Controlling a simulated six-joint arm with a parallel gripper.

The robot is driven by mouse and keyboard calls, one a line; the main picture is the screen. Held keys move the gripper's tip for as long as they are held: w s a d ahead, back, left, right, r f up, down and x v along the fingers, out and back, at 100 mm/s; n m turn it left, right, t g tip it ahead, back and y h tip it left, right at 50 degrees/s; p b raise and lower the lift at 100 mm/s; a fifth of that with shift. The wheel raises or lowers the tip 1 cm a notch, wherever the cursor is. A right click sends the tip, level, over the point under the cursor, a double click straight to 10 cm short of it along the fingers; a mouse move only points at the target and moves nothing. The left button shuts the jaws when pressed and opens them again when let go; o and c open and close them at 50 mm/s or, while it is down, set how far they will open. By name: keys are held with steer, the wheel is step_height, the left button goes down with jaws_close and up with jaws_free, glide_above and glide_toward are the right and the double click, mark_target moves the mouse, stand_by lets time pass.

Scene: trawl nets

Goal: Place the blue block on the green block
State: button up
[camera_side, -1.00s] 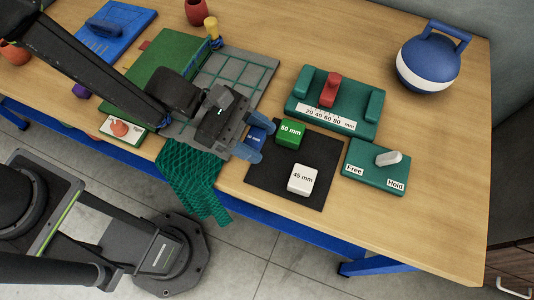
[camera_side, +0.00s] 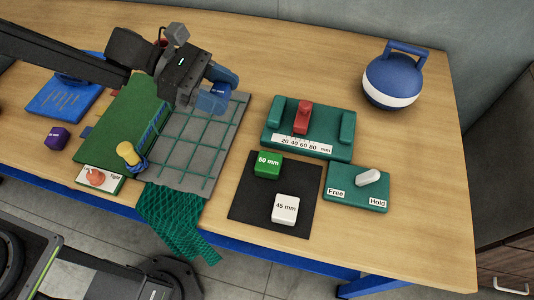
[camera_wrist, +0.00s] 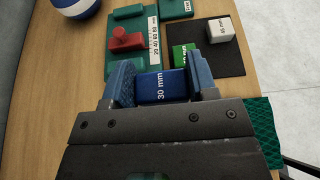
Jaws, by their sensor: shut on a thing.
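The blue block (camera_side: 217,90), marked 30 mm, is held between the blue fingers of my gripper (camera_side: 217,92), raised above the grey gridded board. In the wrist view the blue block (camera_wrist: 162,86) sits between the two fingers of my gripper (camera_wrist: 163,84), its label facing the camera. The green block (camera_side: 268,164), marked 50 mm, stands on the black mat (camera_side: 250,200), apart from the gripper and to its lower right. In the wrist view the green block (camera_wrist: 179,55) shows beyond the fingers, its lower part hidden by them.
A white 45 mm block (camera_side: 285,208) shares the mat. A teal gauge (camera_side: 345,150) with a red knob (camera_side: 303,116) stands behind it, and a Free/Hold switch base (camera_side: 345,203) to its right. The gridded board (camera_side: 200,140) carries green netting. A blue-white buoy (camera_side: 392,80) stands at the back right.

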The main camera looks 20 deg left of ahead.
glide_above(271, 162)
step_height(271, 162, down, 6)
steer(key=shift+a+f, duration=0.1)
steer(key=shift+f, duration=2.1)
steer(key=shift+f, duration=0.15)
steer(key=o, duration=0.9)
